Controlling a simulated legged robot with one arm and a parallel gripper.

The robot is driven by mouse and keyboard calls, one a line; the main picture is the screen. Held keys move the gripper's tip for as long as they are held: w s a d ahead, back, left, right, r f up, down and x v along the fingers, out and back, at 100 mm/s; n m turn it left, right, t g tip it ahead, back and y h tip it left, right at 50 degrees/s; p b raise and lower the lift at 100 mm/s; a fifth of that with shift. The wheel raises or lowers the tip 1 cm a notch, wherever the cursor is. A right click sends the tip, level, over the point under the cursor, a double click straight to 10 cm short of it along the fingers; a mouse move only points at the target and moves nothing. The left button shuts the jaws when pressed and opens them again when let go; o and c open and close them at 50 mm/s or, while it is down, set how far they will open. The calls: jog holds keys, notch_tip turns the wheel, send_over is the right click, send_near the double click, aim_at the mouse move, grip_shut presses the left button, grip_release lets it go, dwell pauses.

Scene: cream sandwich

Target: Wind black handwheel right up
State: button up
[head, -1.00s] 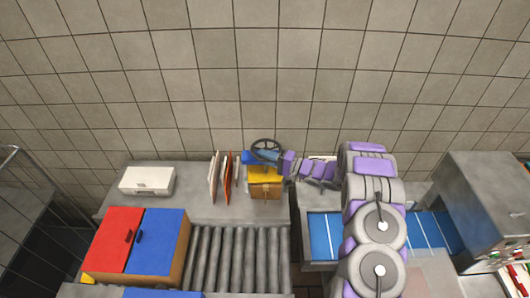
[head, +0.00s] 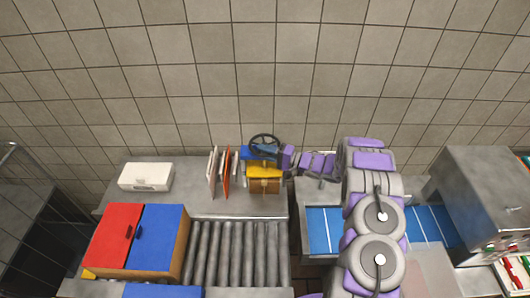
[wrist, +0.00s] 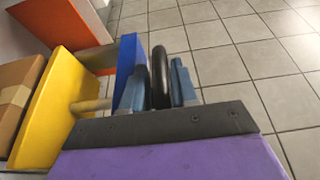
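The black handwheel (head: 264,139) stands upright at the back of the counter, behind a yellow plate and beside a blue one. In the wrist view its rim (wrist: 160,74) shows edge-on. My gripper (head: 262,152) is at the near part of the wheel. In the wrist view its blue fingers (wrist: 160,92) lie on both sides of the rim, close against it, and look shut on it. The lower part of the wheel is partly hidden behind the gripper.
The yellow plate (head: 264,171) and a brown box (head: 264,187) sit just below the wheel. Upright white and orange panels (head: 226,172) stand to its left. A blue plate (wrist: 132,57) is beside the rim. A tiled wall (head: 260,75) rises behind.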

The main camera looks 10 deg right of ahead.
jog(key=b+v, duration=0.1)
jog(key=v, duration=1.6)
jog(key=shift+d, duration=0.25)
